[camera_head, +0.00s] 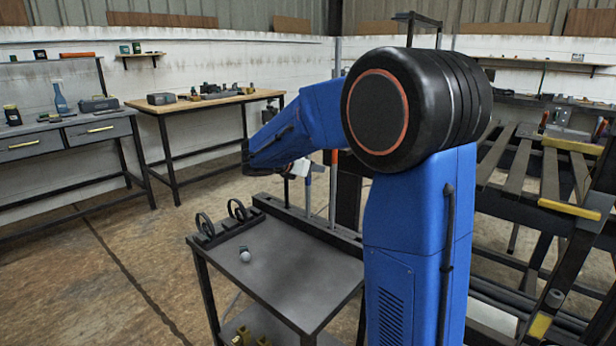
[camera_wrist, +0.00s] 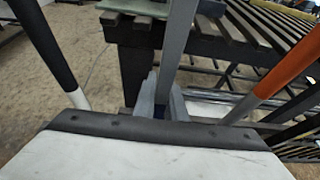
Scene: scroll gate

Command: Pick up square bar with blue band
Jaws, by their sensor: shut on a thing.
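The grey square bar (camera_wrist: 178,45) stands upright in the middle of the wrist view. My gripper (camera_wrist: 163,103) is shut on it, one grey finger on each side. A small dark blue patch shows between the fingers; the rest of any band is hidden. In the head view my gripper (camera_head: 301,170) is partly hidden behind my blue arm, above the back of the small table. A grey bar (camera_head: 307,197) runs down below it. I cannot tell whether its lower end touches the rack.
A bar with an orange part (camera_wrist: 292,58) stands right of the gripper, and a black and white bar (camera_wrist: 50,45) stands left. A slatted rack (camera_head: 560,170) stands at right.

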